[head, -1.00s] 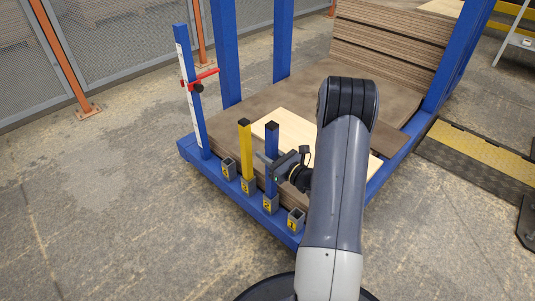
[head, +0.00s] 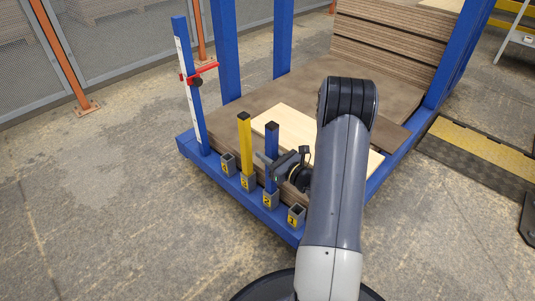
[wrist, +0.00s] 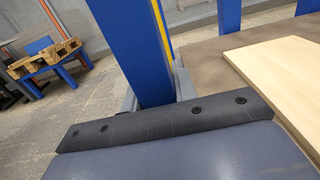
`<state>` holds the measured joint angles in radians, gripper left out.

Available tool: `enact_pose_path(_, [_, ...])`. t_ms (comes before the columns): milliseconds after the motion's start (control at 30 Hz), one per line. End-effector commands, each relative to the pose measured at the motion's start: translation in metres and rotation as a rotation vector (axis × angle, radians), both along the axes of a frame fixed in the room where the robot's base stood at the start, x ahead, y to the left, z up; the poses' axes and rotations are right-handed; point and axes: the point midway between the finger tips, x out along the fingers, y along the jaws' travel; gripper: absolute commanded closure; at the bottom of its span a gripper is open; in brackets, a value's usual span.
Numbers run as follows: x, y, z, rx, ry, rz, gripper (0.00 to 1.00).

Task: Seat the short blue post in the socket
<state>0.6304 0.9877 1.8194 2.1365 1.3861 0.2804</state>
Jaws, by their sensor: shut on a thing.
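The short blue post (head: 271,145) stands upright over the socket marked 2 (head: 271,200). Its lower end meets the socket mouth; how deep it sits inside cannot be told. My gripper (head: 270,163) is shut on the post, coming from the right, partway up its length. In the wrist view the blue post (wrist: 133,45) rises between the finger pads, and its lower end is hidden by my gripper's dark body.
A yellow post (head: 246,145) stands in socket 3, just left. Socket 4 (head: 229,165) and socket 1 (head: 296,216) are empty. A tall blue-and-white post with a red clamp (head: 200,75) stands at the rack's left corner. A pale board (head: 295,127) lies behind.

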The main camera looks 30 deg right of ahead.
Motion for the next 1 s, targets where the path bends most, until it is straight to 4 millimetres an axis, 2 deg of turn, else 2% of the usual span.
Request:
enact_pose_path(967, [0.000,0.000,-0.024,-0.001,-0.001,0.000,1.00])
enact_pose_path(1000, [0.000,0.000,-0.024,-0.001,-0.001,0.000,0.72])
